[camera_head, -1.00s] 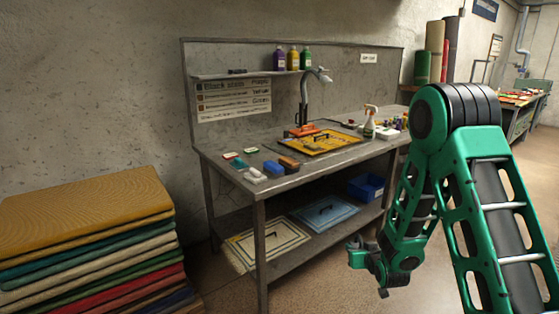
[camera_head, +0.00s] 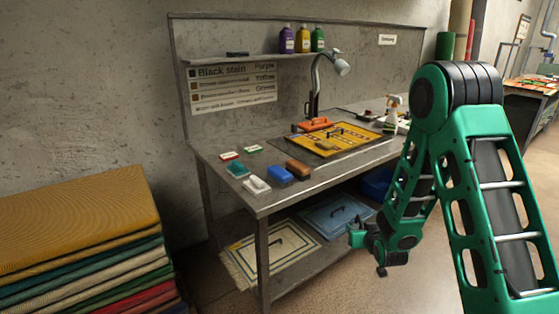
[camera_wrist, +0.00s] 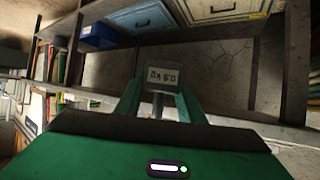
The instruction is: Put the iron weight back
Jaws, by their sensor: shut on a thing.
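The iron weight (camera_wrist: 162,75) is a small grey block with a pale label, seen close in the wrist view. My gripper (camera_wrist: 158,98) is shut on it, with a green finger on each side. In the head view my gripper (camera_head: 358,239) hangs low at the front right of the workbench, beside the lower shelf and apart from it. I cannot make out the weight there. An orange handled thing (camera_head: 316,124) stands behind the rug.
Several brushes, including a blue one (camera_head: 279,174), line the bench's front left. The lower shelf holds a cream panel (camera_head: 265,258), a blue panel (camera_head: 325,212) and a blue bin (camera_head: 377,184). Folded rugs (camera_head: 75,225) are stacked at left. Floor shows in front of the bench.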

